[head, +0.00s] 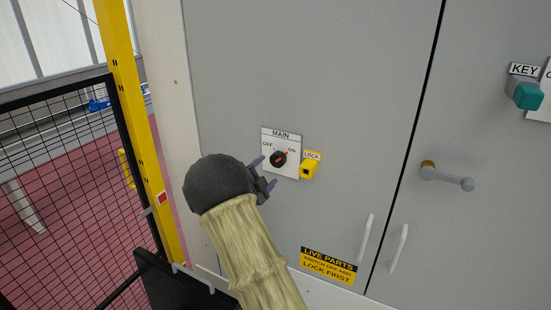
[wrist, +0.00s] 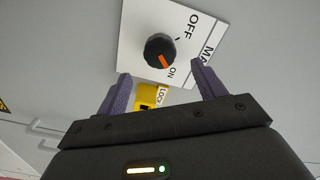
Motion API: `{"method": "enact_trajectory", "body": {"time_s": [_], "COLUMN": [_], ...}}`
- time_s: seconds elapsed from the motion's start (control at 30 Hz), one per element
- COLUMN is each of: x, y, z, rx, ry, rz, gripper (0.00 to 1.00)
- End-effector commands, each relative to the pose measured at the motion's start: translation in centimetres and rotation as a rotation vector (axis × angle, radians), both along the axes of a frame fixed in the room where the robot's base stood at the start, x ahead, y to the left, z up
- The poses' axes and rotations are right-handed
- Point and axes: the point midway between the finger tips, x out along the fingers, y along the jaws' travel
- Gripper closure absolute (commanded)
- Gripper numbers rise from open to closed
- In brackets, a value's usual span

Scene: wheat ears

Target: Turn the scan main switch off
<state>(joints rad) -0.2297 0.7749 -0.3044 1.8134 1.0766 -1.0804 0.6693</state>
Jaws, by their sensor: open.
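The main switch (head: 278,159) is a round black knob with an orange pointer on a white plate (head: 285,173) marked MAIN, OFF and ON. Its pointer is turned toward ON. The knob also shows in the wrist view (wrist: 160,51), ahead of my fingers. My gripper (head: 266,173) is open and empty, close in front of the plate, with its two purple fingers apart. In the wrist view my gripper (wrist: 160,88) has the knob beyond its fingertips, between them in the picture. I see no contact with the knob.
A yellow LOCK block (head: 309,169) sits just right of the plate. The grey cabinet (head: 340,80) carries a LIVE PARTS label (head: 328,266), white handles and a grey lever (head: 447,177). A teal KEY block (head: 525,94) is at far right. A black mesh fence (head: 75,190) stands left.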

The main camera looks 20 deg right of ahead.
Motion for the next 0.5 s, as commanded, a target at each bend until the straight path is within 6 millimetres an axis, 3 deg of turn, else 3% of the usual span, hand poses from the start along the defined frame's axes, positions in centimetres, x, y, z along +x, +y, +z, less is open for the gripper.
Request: {"method": "enact_trajectory", "body": {"time_s": [0.3,0.5], "x": [3.4,4.3], "y": [-4.4,-5.6], "z": [0.3,0.1], "rx": [-0.002,-0.001], "ry": [0.001,0.001], "rz": [-0.002,0.000], "gripper": [0.31,0.31]}}
